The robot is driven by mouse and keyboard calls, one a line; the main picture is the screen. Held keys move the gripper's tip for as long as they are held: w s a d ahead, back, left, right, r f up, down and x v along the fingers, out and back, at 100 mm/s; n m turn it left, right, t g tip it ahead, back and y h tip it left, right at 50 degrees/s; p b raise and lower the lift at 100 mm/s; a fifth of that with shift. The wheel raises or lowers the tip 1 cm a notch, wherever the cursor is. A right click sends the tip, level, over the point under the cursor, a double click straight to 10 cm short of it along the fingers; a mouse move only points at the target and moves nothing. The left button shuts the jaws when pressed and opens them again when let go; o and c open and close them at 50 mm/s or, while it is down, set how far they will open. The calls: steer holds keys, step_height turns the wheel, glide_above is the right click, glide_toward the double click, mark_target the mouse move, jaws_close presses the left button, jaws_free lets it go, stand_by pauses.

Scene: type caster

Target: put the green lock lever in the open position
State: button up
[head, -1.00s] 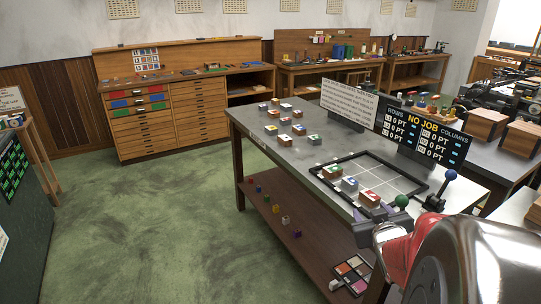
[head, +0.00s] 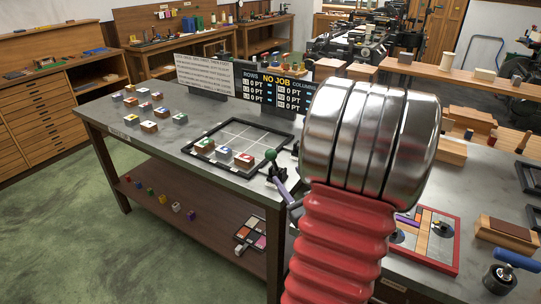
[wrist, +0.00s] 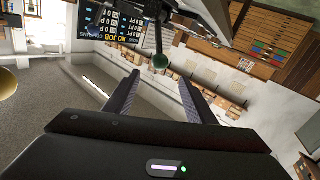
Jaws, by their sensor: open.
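The green lock lever's ball knob (head: 271,154) stands near the front right corner of a black frame (head: 193,151) on the grey bench. In the wrist view the green knob (wrist: 160,61) is just beyond the fingertips and roughly centred between them, apart from both fingers. My gripper (wrist: 159,76) is open and empty, with its two dark fingers spread. In the head view my silver and red arm hides most of the gripper and the bench right of the lever. The blue-knobbed lever seen earlier is hidden there.
Three coloured blocks (head: 224,153) lie in the near row of the frame. Several more blocks (head: 145,107) stand at the bench's left. A "NO JOB" display (head: 275,90) and a text sign (head: 205,74) stand behind the frame. A red-rimmed tray (head: 444,262) is at right.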

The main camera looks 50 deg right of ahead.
mark_target(273, 159)
steer(key=shift+w, duration=0.1)
steer(key=x, duration=1.3)
steer(key=shift+w+d, duration=0.25)
steer(key=shift+c, duration=0.6)
jaws_close()
